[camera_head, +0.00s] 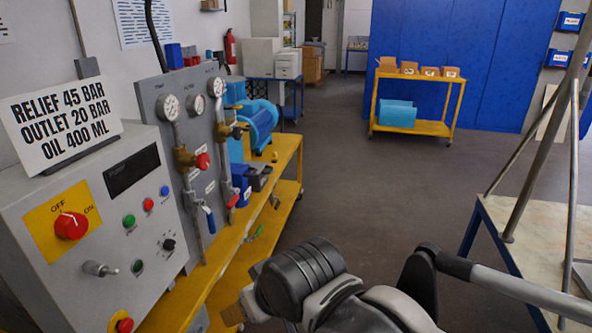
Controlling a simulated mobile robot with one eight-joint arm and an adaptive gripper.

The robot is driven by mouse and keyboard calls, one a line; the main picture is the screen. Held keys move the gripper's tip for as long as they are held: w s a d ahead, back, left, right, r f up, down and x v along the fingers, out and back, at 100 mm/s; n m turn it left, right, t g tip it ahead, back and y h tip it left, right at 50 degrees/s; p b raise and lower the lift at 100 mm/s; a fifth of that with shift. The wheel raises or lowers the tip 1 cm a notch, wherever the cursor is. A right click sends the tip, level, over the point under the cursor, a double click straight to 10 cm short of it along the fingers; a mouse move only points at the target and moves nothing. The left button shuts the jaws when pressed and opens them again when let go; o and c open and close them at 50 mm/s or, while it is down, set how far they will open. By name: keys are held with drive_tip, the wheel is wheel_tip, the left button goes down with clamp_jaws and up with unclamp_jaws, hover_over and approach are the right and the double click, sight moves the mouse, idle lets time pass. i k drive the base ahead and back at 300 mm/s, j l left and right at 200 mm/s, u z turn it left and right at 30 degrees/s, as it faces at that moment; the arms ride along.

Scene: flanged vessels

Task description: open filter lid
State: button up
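I cannot make out a filter or its lid for certain. A blue horizontal cylindrical vessel (262,118) sits at the far end of the yellow bench (284,152), behind the gauge panel. A small dark blue block-like unit (241,180) stands on the bench in front of it. My arm fills the bottom middle of the view, with a black ribbed part in front of the bench. My gripper cannot be made out, so nothing shows of what it holds.
A control box (100,215) with a red knob fills the left, beside a gauge panel (165,150) with valves. A steel-legged frame stands on a table (540,235) at right. A yellow cart (414,125) stands at the back. The middle floor is clear.

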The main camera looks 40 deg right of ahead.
sight(240, 173)
drive_tip(key=z, duration=0.65)
drive_tip(key=i+l+u, duration=0.1)
drive_tip(key=i+l, duration=0.15)
drive_tip(key=i, duration=0.3)
drive_tip(key=i+l, duration=0.35)
drive_tip(key=i, duration=0.15)
drive_tip(key=j+u, duration=0.05)
